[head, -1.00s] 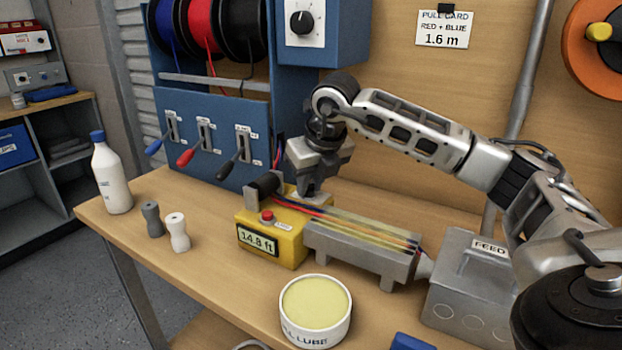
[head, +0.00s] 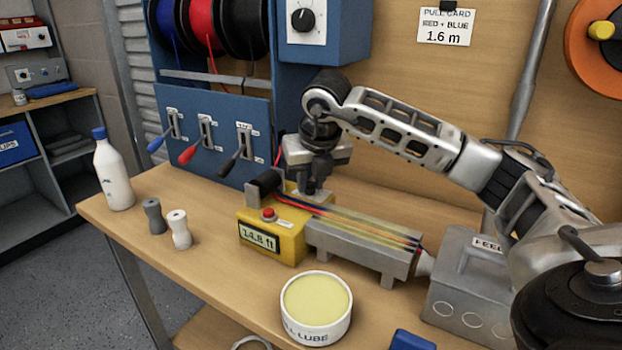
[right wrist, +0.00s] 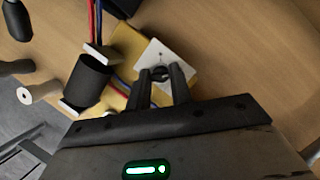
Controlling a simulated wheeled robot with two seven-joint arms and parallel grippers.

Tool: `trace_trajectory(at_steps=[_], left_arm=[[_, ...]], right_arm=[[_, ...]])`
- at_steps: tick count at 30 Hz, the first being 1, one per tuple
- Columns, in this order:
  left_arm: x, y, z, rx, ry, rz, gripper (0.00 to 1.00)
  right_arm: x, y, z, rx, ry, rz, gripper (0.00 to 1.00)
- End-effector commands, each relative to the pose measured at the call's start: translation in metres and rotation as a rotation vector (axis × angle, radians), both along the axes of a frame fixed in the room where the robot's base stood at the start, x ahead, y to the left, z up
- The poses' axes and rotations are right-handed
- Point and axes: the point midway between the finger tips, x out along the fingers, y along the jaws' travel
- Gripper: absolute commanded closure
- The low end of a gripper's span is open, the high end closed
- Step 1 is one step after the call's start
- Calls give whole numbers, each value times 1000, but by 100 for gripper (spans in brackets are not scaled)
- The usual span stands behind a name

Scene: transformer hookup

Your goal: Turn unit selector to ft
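The yellow counter box (head: 270,238) stands on the bench, and its display (head: 259,239) reads 14.8 ft. A red button (head: 268,213) sits on its top. In the right wrist view, a white plate (right wrist: 162,54) on the box carries a small dark round knob (right wrist: 160,73), seemingly the unit selector. My right gripper (right wrist: 160,75) points down at the plate with its fingertips on either side of the knob. I cannot tell whether the fingers touch it. The right gripper (head: 314,187) hides the selector in the head view. My left gripper is not in view.
A grey trough (head: 360,247) with coloured wires adjoins the box on the right. A black roller (right wrist: 88,80) stands close beside the gripper. A lube tub (head: 316,308) stands in front. Levers (head: 238,152) project from the blue rack behind left.

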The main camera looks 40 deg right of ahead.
Motion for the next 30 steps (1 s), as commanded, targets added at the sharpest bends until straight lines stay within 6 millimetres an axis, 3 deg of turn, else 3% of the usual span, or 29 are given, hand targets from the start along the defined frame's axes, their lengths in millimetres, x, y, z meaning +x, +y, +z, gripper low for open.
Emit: trace_trajectory(at_steps=[2,14,30], left_arm=[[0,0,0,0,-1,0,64],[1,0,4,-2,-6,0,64],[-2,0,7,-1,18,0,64]], right_arm=[[0,0,-1,0,1,0,59],[-2,1,8,-1,-3,1,59],[-43,21,118,0,-5,2,59]])
